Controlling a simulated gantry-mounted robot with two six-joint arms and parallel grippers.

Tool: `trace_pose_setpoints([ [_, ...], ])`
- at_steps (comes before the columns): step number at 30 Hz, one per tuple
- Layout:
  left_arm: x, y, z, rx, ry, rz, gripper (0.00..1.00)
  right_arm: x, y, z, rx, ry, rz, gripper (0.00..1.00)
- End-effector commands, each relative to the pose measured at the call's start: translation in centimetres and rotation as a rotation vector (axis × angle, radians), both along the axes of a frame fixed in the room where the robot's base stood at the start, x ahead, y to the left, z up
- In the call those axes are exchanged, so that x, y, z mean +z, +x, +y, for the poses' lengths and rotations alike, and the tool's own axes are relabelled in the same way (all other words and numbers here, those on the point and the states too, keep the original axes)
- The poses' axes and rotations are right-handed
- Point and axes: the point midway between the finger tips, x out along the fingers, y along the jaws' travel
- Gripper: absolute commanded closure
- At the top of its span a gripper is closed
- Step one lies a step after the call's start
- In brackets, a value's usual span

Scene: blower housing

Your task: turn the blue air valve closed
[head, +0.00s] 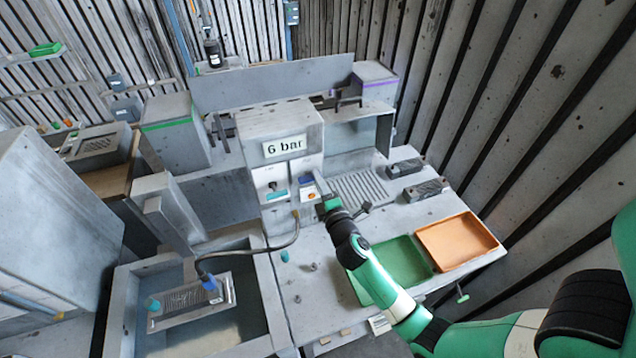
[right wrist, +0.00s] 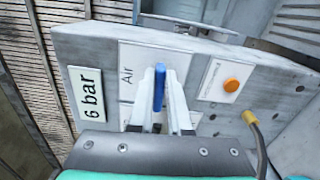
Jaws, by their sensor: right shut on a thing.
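The blue air valve handle (right wrist: 159,88) stands out from a white plate marked "Air" (right wrist: 130,68) in the right wrist view. My right gripper (right wrist: 159,108) is shut on the handle, with one pale finger on each side of it. The handle's long side runs along the reading direction of the "Air" lettering. In the head view my right gripper (head: 326,203) is at the front of the grey "6 bar" housing (head: 255,130). The valve's pivot is hidden by the fingers. My left gripper is not in view.
An orange button (right wrist: 231,84) sits on a plate beside the valve, near a cable's yellow plug (right wrist: 249,117). On the bench are a green tray (head: 392,297), an orange tray (head: 457,241) and small loose parts. A basin (head: 128,310) is on the left.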

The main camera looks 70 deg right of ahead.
Motion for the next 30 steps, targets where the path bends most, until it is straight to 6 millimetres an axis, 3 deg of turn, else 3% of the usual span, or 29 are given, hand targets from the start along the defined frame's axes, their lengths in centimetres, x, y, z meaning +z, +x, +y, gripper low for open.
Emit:
trace_pose_setpoints([
  [21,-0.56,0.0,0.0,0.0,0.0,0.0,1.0,-0.11,0.0,-0.01,0.0,0.058,-0.062,1.0],
  [22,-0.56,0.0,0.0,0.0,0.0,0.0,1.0,-0.11,0.0,-0.01,0.0,0.058,-0.062,0.8],
  [26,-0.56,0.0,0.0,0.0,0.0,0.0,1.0,-0.11,0.0,-0.01,0.0,0.058,-0.061,0.57],
  [30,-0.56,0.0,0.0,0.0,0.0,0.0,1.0,-0.12,-0.01,-0.01,0.0,0.057,-0.06,0.54],
])
